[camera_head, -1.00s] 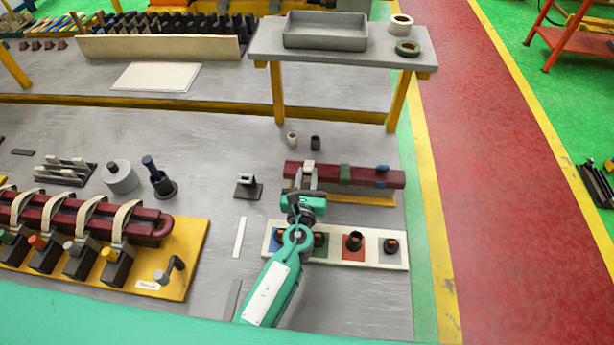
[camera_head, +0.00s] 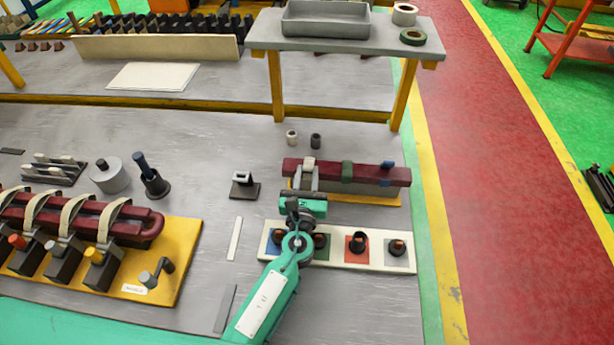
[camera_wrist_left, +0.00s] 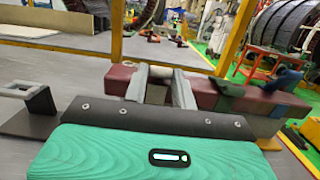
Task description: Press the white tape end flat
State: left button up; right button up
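A dark red bar (camera_head: 365,174) lies on a yellow-edged stand at the middle right. It carries a white tape band (camera_head: 309,163) near its left end, a green band (camera_head: 347,172) and a blue one (camera_head: 387,166). My left gripper (camera_head: 306,178) is at the bar's near side, its two grey fingers apart on either side of the white band. In the left wrist view, the fingers (camera_wrist_left: 163,88) stand apart against the bar (camera_wrist_left: 207,93), with a pale piece between their tips. Whether they touch the tape, and the tape's end itself, cannot be told. My right gripper is not in view.
A pale strip with coloured squares (camera_head: 377,265) lies under my left arm. A small dark stand (camera_head: 244,187) is left of the bar, and two small cylinders are behind it. A raised grey shelf (camera_head: 345,45) stands at the back. A yellow board (camera_head: 180,265) with coils is at left.

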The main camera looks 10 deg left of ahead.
pick_arm(q)
jog(key=o, duration=0.3)
jog(key=shift+s, duration=0.15)
jog(key=s+b, duration=0.1)
jog(key=s, duration=0.3)
jog(key=s+f+b, duration=0.1)
jog(key=s, duration=0.3)
jog(key=s+b, duration=0.2)
jog(key=s, duration=0.2)
jog(key=shift+s+f, duration=0.25)
jog(key=shift+f, duration=0.15)
jog(key=shift+s, duration=0.5)
jog(key=shift+r, duration=0.15)
